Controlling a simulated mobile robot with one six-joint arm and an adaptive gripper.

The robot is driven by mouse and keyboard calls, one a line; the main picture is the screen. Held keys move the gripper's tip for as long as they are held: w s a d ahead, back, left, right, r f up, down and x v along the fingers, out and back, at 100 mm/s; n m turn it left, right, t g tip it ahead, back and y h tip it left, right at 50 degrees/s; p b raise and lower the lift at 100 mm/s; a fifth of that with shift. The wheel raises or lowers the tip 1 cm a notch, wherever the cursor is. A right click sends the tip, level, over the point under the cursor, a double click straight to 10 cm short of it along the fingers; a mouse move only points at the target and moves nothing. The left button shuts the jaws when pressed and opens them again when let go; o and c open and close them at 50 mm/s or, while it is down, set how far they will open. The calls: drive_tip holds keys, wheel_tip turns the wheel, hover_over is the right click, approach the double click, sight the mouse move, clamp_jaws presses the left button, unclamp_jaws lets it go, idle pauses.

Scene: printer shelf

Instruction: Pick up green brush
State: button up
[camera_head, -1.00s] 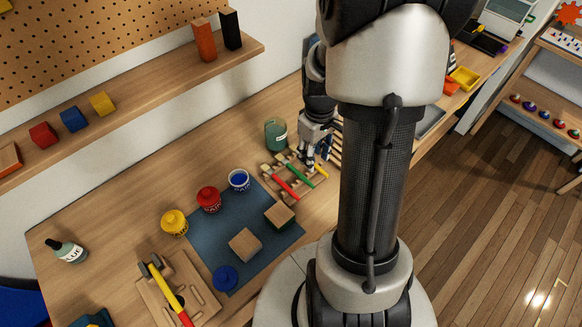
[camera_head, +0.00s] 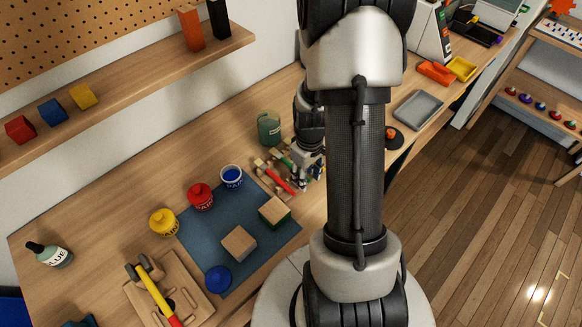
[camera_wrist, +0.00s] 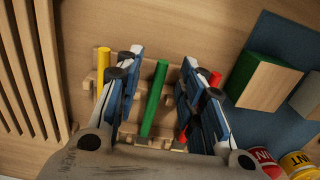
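The green brush (camera_wrist: 154,98) lies on a small wooden rack (camera_wrist: 129,131) between a yellow brush (camera_wrist: 103,72) and a red brush (camera_wrist: 214,80). In the wrist view my gripper (camera_wrist: 158,70) is open, with one finger on each side of the green handle and a gap visible on both sides. In the head view my gripper (camera_head: 305,182) is low over the rack, and it hides most of the green brush. The red brush (camera_head: 279,181) shows just left of it.
A green jar (camera_head: 269,128) stands behind the rack. Paint pots, the blue one (camera_head: 232,177) nearest, stand along the blue mat (camera_head: 250,209), which bears wooden blocks (camera_head: 239,243). A grey tray (camera_head: 418,109) is further right.

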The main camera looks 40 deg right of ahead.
drive_tip(key=shift+c, duration=0.2)
clamp_jaws()
drive_tip(key=shift+r, duration=0.1)
wheel_tip(320, 180, up, 20)
drive_tip(key=p, duration=0.6)
